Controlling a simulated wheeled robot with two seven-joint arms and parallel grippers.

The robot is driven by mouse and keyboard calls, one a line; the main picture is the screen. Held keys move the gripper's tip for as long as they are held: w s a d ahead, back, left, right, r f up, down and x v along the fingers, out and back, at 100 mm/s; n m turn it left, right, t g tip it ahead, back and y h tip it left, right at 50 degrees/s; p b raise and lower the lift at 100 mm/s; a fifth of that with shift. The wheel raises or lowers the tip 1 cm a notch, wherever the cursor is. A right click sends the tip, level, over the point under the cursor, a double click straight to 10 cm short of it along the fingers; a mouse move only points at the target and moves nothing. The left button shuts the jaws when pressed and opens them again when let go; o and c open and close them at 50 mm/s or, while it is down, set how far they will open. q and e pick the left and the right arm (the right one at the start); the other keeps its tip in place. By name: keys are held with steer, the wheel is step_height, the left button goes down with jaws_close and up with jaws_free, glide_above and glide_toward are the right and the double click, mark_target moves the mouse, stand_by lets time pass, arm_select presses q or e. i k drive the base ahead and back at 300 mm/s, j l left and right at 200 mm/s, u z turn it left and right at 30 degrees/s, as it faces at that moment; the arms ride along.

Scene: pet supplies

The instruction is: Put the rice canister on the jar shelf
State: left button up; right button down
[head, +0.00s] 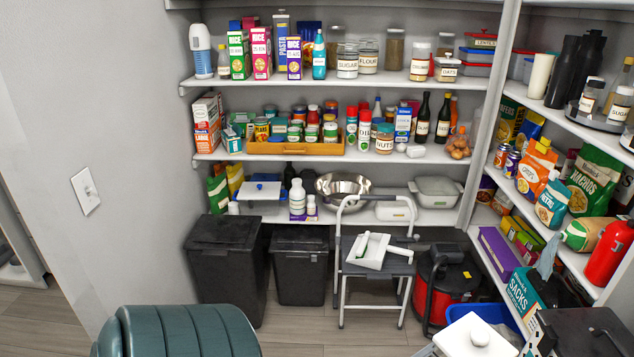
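I cannot pick out a canister with a readable rice label. Several boxes marked rice, among them a green one (238,55) and a red one (261,53), stand on the upper back shelf (300,82). On the same shelf, to the right, stand labelled jars: sugar (347,62), flour (368,57) and oats (447,69). A tall brown-filled jar (394,48) and a pale jar (420,62) stand between them. A nuts jar (385,139) is on the middle shelf. Neither of my grippers is in view.
A round turntable (594,117) with jars is on the right shelf. Dark bins (225,265), a step stool (375,262) holding a dustpan, and a red vacuum (447,290) stand below. A green ribbed object (175,332) is in front. Some floor (300,328) is clear.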

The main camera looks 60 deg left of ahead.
mark_target(390, 79)
steer(key=i+j+u, duration=0.1)
steer(key=i+j, duration=0.15)
steer(key=j, duration=0.2)
steer(key=i+j, duration=0.25)
steer(key=j, duration=0.2)
steer(key=i+j+u, duration=0.15)
steer(key=j, duration=0.25)
steer(key=i+j, duration=0.3)
steer(key=j, duration=0.15)
steer(key=i+j, duration=0.3)
steer(key=j, duration=0.15)
steer(key=i+j, duration=0.3)
steer(key=j, duration=0.15)
steer(key=i+j, duration=0.3)
steer(key=j, duration=0.15)
